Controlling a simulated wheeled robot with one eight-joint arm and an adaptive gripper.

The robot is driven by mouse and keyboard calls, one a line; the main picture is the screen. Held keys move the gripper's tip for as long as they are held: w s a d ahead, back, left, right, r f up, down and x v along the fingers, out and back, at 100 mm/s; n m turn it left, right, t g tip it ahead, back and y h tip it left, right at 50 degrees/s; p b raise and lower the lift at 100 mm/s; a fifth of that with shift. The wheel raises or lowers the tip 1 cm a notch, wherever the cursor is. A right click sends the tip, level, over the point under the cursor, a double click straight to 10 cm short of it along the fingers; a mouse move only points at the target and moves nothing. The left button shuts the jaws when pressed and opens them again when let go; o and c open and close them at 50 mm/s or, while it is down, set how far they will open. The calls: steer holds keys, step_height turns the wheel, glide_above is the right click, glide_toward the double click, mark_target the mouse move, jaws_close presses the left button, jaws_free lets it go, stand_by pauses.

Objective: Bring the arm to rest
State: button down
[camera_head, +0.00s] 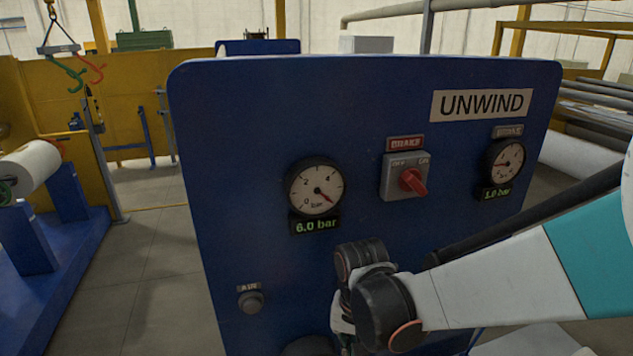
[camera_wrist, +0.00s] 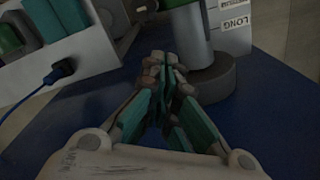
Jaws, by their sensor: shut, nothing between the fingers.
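My arm reaches in from the right in the head view, across the lower front of the blue UNWIND panel (camera_head: 240,200). Its wrist is bent downward there, and the fingers are not clearly seen. In the wrist view, my gripper (camera_wrist: 165,65) has its fingertips together with nothing between them. It points toward a grey post on a round dark base (camera_wrist: 215,80), above a dark blue surface (camera_wrist: 275,120). I cannot tell whether the fingertips touch the post.
The panel carries a left gauge (camera_head: 314,187) reading 6.0 bar, a red brake switch (camera_head: 412,181), a right gauge (camera_head: 505,161) and an AIR knob (camera_head: 251,300). A blue connector (camera_wrist: 60,71) with a cable is at left. Open floor (camera_head: 150,270) lies left of the panel.

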steer(key=shift+w, duration=0.1)
steer(key=s+d+f+n+t+b, duration=0.3)
steer(key=s+d+t+b, duration=0.4)
steer(key=d+b, duration=0.5)
steer(key=s+b, duration=0.1)
steer(key=b, duration=0.6)
steer(key=shift+d+f, duration=0.3)
steer(key=shift+d, duration=0.1)
